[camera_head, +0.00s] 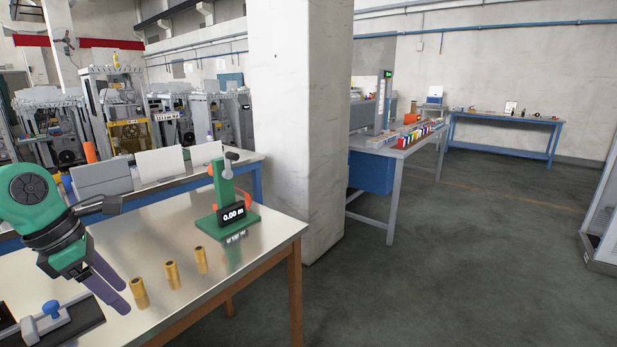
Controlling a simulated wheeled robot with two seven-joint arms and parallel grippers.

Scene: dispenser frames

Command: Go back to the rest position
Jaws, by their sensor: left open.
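My left gripper (113,290) comes in from the left over the steel-topped table (270,228). Its two purple fingers are apart, with nothing between them that I can see. It points down to the right, beside the nearest of three brass cylinders. The cylinders stand upright in a slanting row: the near one (138,294), the middle one (172,274) and the far one (200,259). A green gauge stand (224,190) with a display reading 0.00 stands behind them. My right gripper is not in view.
A dark fixture with a blue knob (51,309) lies at the table's near left. A white pillar (301,120) stands just behind the table. Another workbench (400,152) and a blue-framed table (503,119) stand farther back. The floor (460,250) at right is clear.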

